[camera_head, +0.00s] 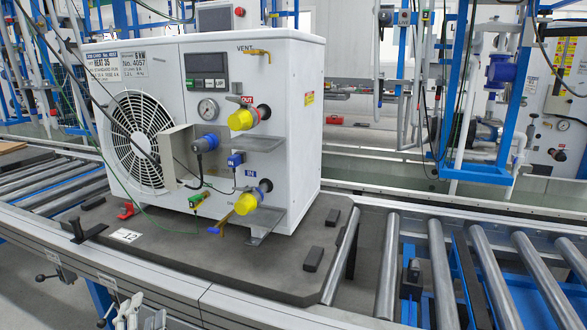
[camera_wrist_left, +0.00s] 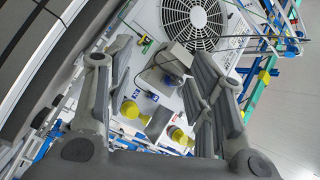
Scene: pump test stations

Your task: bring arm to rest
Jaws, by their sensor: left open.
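My left gripper (camera_wrist_left: 160,75) is open in the left wrist view, with its two dark finger pads spread wide apart and nothing between them. Behind the gap shows the white heat pump unit (camera_wrist_left: 232,58) with its round fan grille, tilted in this view. In the head view only a small part of what looks like my left gripper (camera_head: 140,312) shows at the bottom left edge, in front of the conveyor and apart from the unit. The white unit (camera_head: 290,130) stands upright there. My right gripper is in neither view.
The unit stands on a dark pallet (camera_head: 180,272) on the roller conveyor (camera_head: 440,270). Yellow caps (camera_head: 242,119), a green hose and cables stick out from its front. A clamp handle (camera_head: 52,275) juts from the front rail. Blue frames and pipes stand behind.

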